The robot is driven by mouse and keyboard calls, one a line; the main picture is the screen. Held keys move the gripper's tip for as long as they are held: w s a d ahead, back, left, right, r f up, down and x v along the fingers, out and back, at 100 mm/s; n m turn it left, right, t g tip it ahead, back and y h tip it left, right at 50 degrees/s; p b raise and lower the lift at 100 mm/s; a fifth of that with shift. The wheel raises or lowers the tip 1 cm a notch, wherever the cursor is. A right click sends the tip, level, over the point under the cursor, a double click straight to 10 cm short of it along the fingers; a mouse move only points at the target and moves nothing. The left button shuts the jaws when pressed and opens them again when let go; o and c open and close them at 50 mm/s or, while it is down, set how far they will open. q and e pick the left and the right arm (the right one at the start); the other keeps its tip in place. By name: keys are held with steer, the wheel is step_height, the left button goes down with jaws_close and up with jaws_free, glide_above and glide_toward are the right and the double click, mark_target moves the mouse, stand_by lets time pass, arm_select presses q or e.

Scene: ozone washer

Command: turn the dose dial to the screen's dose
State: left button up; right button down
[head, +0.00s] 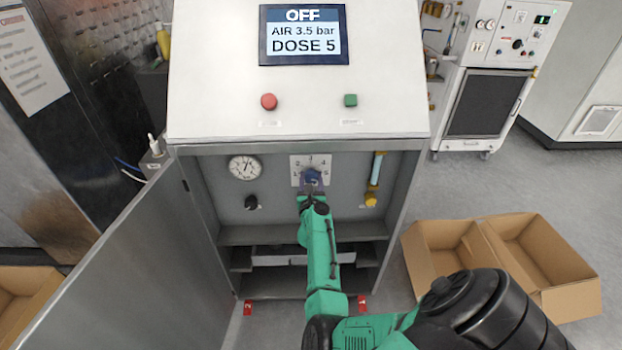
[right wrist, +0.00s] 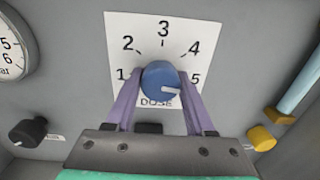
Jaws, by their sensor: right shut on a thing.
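The screen (head: 304,34) on the white console reads OFF, AIR 3.5 bar, DOSE 5. The blue dose dial (right wrist: 160,79) sits on a white scale plate (right wrist: 146,25) marked 1 to 5; the plate also shows in the head view (head: 299,162). The dial's white mark points right and slightly down, towards the 5 or just below it. My right gripper (right wrist: 160,88) is shut on the dial, with one purple finger at each side; it also shows in the head view (head: 312,184). My left gripper is not in view.
A pressure gauge (head: 245,168) and black knob (head: 251,202) are left of the dial; a yellow-ended tube (head: 375,180) is right. Red (head: 268,101) and green (head: 350,100) buttons are above. The cabinet door (head: 130,262) stands open left. Cardboard boxes (head: 570,300) lie right.

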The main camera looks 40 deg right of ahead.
stand_by(0.5)
steer(key=shift+c, duration=1.4)
jaws_free()
